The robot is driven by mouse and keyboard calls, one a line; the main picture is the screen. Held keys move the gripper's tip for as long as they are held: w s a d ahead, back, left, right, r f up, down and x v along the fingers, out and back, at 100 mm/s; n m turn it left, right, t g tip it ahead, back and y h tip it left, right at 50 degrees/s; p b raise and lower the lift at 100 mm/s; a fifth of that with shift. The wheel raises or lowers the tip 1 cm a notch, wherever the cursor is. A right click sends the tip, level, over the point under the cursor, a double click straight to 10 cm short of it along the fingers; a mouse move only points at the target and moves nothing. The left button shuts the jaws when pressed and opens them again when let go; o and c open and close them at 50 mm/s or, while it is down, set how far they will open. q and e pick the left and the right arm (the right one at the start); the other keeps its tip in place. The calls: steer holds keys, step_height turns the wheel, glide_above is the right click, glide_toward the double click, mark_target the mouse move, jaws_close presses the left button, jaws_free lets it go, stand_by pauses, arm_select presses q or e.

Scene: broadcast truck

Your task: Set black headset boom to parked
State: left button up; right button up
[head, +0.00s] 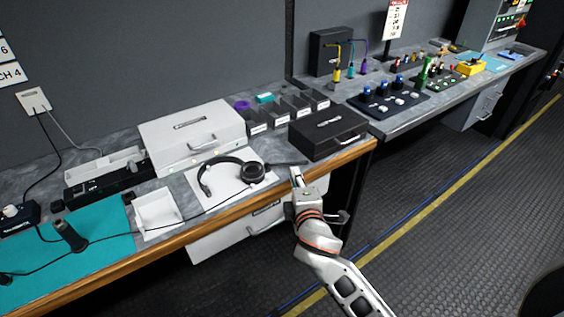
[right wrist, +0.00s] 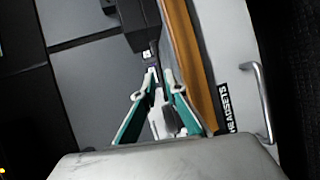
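The black headset (head: 252,173) lies on a white pad on the near bench, its headband toward the left and an ear cup at the right. A thin dark strip, possibly its boom, runs right from the ear cup toward the black case; its exact position is unclear. My right gripper (head: 296,175) is at the bench's front edge, right of the headset and apart from the ear cup. In the right wrist view the right gripper (right wrist: 159,72) has its fingertips a small gap apart, with nothing clearly held between them. My left gripper is out of view.
A black case (head: 327,139) stands close behind my right gripper. A silver case (head: 193,135) stands behind the headset, and a white tray (head: 157,212) is to its left. The wooden bench edge (head: 200,228) and a drawer labelled headsets (right wrist: 225,80) are close to the gripper.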

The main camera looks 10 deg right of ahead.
mark_target(291, 163)
steer(key=x, duration=0.6)
steer(key=shift+w, duration=0.2)
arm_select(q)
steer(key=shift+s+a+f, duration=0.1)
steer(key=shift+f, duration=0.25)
arm_select(e)
steer(key=shift+w+d+f, duration=0.1)
steer(key=shift+w+f, duration=0.1)
steer(key=shift+w, duration=0.45)
jaws_close()
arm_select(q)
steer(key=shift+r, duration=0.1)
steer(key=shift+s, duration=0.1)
arm_select(e)
steer(key=shift+w, duration=0.1)
